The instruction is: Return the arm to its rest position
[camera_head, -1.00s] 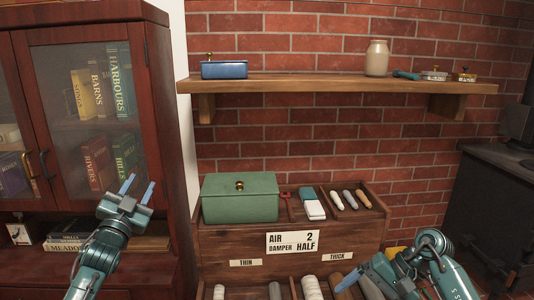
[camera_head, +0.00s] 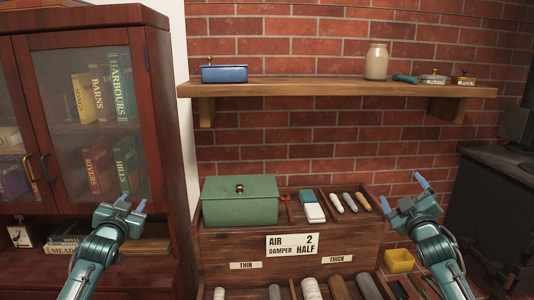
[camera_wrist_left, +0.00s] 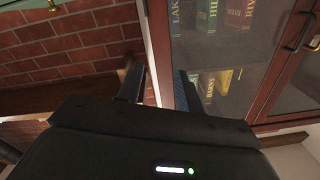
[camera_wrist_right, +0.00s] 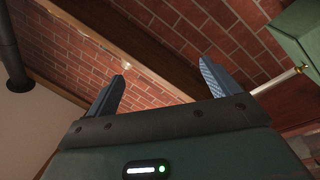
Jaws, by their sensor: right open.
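My left gripper (camera_head: 131,203) is raised in front of the right part of the wooden bookcase, its blue fingers apart with nothing between them. The left wrist view shows the same fingers (camera_wrist_left: 158,75) apart and empty. My right gripper (camera_head: 405,191) is raised beside the right end of the wooden rack, in front of the brick wall. Its fingers are wide apart and empty, as the right wrist view also shows (camera_wrist_right: 162,76). Neither gripper appears to touch anything.
The bookcase (camera_head: 165,130) has glass doors. The wooden rack (camera_head: 215,243) bears a green box (camera_head: 240,203) and several sticks. A wall shelf (camera_head: 330,87) holds a blue box (camera_head: 224,73) and a jar (camera_head: 376,62). A yellow container (camera_head: 399,261) and dark stove (camera_head: 495,215) are right.

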